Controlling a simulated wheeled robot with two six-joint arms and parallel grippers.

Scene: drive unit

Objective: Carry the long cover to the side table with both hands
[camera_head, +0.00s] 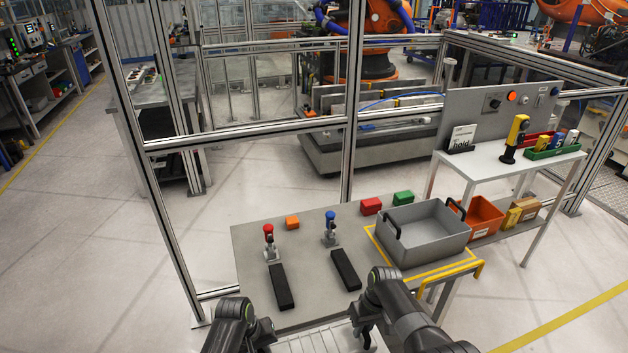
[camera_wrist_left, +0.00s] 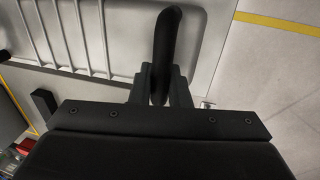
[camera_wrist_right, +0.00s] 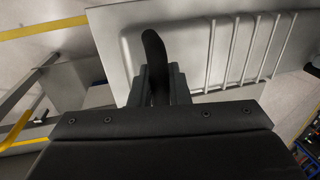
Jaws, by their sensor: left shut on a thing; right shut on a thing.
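The long cover (camera_head: 318,342) is a light grey ribbed panel with black handles, at the bottom edge of the head view, mostly cut off. My left gripper (camera_wrist_left: 163,88) is shut on one black handle (camera_wrist_left: 168,40); the ribbed cover (camera_wrist_left: 85,35) lies behind it. My right gripper (camera_wrist_right: 158,85) is shut on the other handle (camera_wrist_right: 153,48), with the cover (camera_wrist_right: 225,50) behind. A grey table (camera_head: 312,280) is just beyond the cover, bearing two black strips (camera_head: 281,287) (camera_head: 345,270). I cannot tell whether the cover touches the table.
A red-knobbed clamp (camera_head: 270,243) and a blue-knobbed clamp (camera_head: 330,230) stand behind the strips. A grey bin (camera_head: 425,235) stands right. A white table (camera_head: 500,165) and fence post (camera_head: 350,120) are beyond.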

